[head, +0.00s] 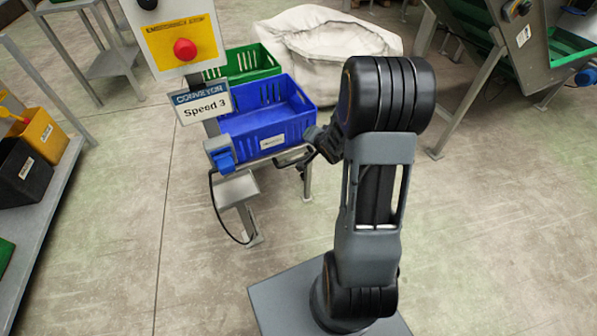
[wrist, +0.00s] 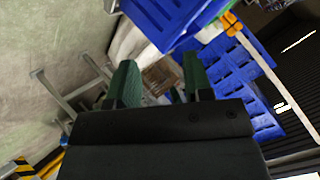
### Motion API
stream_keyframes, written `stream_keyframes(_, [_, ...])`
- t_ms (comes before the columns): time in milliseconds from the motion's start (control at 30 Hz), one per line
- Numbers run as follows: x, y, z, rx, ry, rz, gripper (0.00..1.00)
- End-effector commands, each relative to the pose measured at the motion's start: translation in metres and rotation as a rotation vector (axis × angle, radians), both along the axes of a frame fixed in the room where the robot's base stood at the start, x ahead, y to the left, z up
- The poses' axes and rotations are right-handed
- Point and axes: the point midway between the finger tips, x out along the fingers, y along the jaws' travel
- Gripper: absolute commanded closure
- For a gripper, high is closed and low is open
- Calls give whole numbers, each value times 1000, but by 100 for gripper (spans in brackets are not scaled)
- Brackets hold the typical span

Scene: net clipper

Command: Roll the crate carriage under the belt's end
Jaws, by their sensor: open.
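A blue crate (head: 265,118) sits on a low metal carriage with a pale bar (head: 258,162) along its near side. A green crate (head: 243,64) stands just behind it. My gripper (head: 290,157) is at the near right corner of the blue crate, close to the bar; I cannot tell whether it touches the bar. In the wrist view my gripper (wrist: 158,82) has its two green fingers apart, with nothing seen held between them. A blue crate side (wrist: 165,18) shows above the fingers. A sloping conveyor (head: 500,65) stands at the upper right; its belt's end is not clearly visible.
A large white sack (head: 325,45) lies behind the crates. A control post with a red button (head: 185,50) and a "Speed 3" sign (head: 203,103) stands left of the blue crate. A shelf (head: 45,190) with bins lines the left edge. The floor (head: 490,220) at right is clear.

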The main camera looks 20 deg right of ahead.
Motion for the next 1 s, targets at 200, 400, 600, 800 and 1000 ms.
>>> stream_keyframes(200, [-2,-16,-131,413,-196,-52,54])
stream_keyframes(400, [-15,-15,-176,680,-298,-64,54])
stream_keyframes(600, [-12,-13,-190,777,-333,-62,54])
stream_keyframes(800, [21,-5,-196,783,-336,-58,54])
stream_keyframes(1000, [58,3,-204,781,-335,-58,54])
